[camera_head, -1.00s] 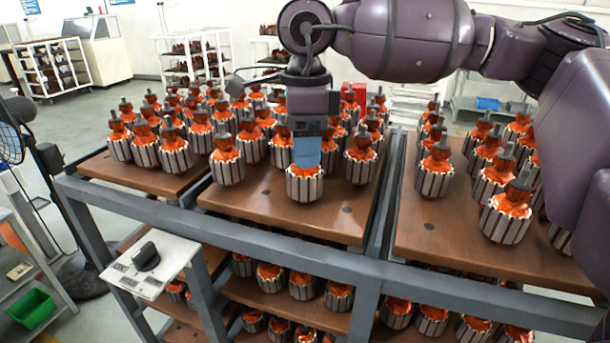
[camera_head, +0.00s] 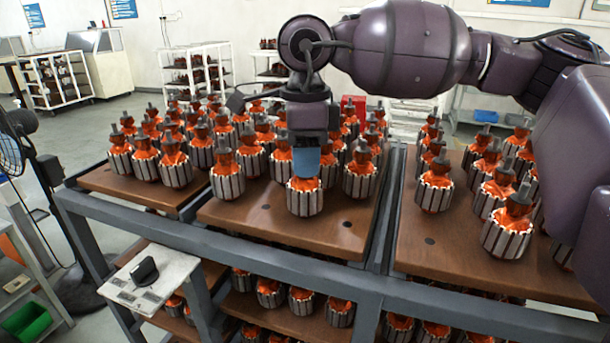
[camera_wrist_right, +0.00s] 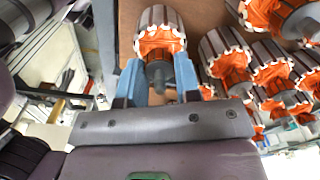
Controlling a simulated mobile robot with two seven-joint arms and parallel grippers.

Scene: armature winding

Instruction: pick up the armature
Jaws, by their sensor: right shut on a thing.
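The armature (camera_head: 305,198) has a grey slotted core and orange windings. It stands upright at the front of the middle brown board (camera_head: 290,226). My right gripper (camera_head: 306,165) reaches down on it from above, and its blue fingers hide the armature's top. In the right wrist view the blue fingers of my right gripper (camera_wrist_right: 159,85) lie on both sides of the shaft end of the armature (camera_wrist_right: 160,38), shut on it. I cannot tell any gap between the armature and the board. My left gripper is not in view.
Several other armatures stand close behind and beside it, such as one on the left (camera_head: 227,178) and one on the right (camera_head: 360,175). The right board (camera_head: 430,245) holds more. A grey frame rail (camera_head: 250,256) runs along the front. A fan (camera_head: 12,150) stands at the left.

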